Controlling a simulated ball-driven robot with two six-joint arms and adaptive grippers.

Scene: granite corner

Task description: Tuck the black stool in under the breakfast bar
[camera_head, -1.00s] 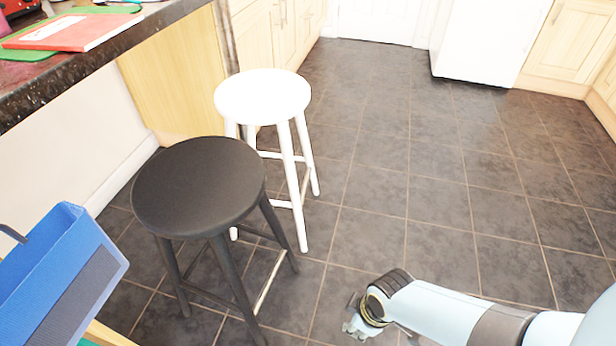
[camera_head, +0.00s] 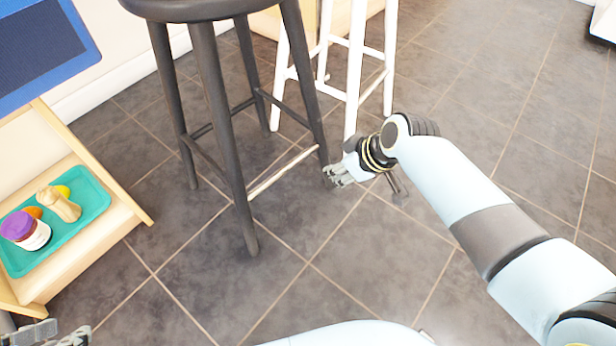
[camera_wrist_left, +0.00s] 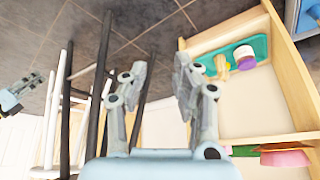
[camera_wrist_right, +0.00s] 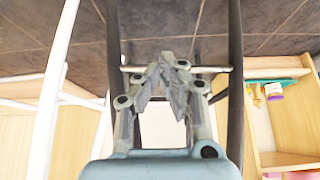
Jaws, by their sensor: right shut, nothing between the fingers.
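The black stool (camera_head: 218,110) stands upright on the tiles at the upper middle of the head view, its seat cut off by the top edge. My right gripper (camera_head: 332,176) is shut and empty, low beside the stool's right front leg. The right wrist view shows its closed fingers (camera_wrist_right: 172,66) between two black legs (camera_wrist_right: 235,85), in front of a pale rail; contact cannot be told. My left gripper (camera_head: 52,336) is at the bottom left, apart from the stool. Its fingers (camera_wrist_left: 152,80) are open and empty in the left wrist view. The bar's countertop is out of view.
A white stool (camera_head: 355,65) stands close behind the black one. At left, a wooden shelf unit (camera_head: 110,235) holds a teal tray (camera_head: 88,215) with small items, with a blue bin (camera_head: 40,50) above. Open tiled floor lies at right.

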